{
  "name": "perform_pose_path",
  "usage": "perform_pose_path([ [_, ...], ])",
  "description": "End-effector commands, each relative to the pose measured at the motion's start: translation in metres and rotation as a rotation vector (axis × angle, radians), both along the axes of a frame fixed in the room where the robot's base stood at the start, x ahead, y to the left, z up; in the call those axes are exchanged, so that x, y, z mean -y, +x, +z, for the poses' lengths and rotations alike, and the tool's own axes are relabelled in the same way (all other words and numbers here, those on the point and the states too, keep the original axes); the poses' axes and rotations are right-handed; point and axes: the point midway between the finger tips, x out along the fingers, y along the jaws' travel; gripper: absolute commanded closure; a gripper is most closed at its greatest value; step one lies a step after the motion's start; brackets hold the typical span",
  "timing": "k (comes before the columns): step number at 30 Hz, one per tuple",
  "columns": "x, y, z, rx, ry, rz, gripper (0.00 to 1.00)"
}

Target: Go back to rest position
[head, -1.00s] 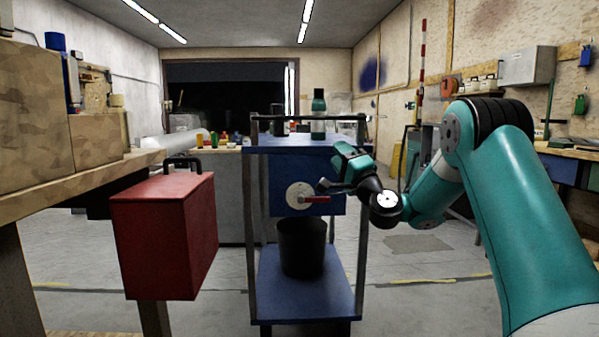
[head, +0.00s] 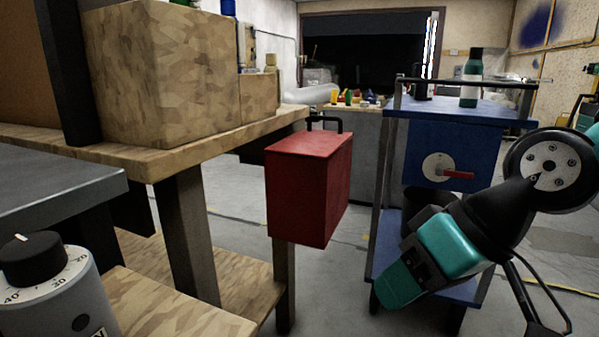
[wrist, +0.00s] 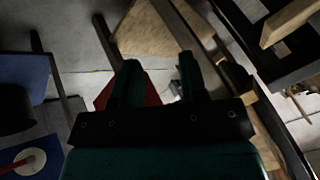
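My gripper (wrist: 160,82) shows in the wrist view with its two dark green fingers spread apart and nothing held between them. In the head view my teal gripper (head: 402,288) hangs low at the right, pointing down and left. It is in front of the blue cart (head: 455,287) and hides part of the cart's lower shelf and the dark bin (head: 420,200). My wrist joints are bent at the right of the picture.
A red box (head: 305,190) with a black handle is mounted at the wooden bench's (head: 190,148) end, left of my gripper. A grey device with a black dial (head: 45,275) stands at the lower left. A green bottle (head: 471,80) stands on the cart. Grey floor lies between bench and cart.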

Motion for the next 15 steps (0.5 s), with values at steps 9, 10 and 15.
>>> perform_pose_path([
  [9,0.032,-0.077,0.037,-0.14,-0.242,0.117,0.61],
  [10,0.032,-0.077,0.045,-0.14,-0.242,0.117,0.61],
  [15,0.031,-0.077,0.102,-0.14,-0.24,0.116,0.61],
])
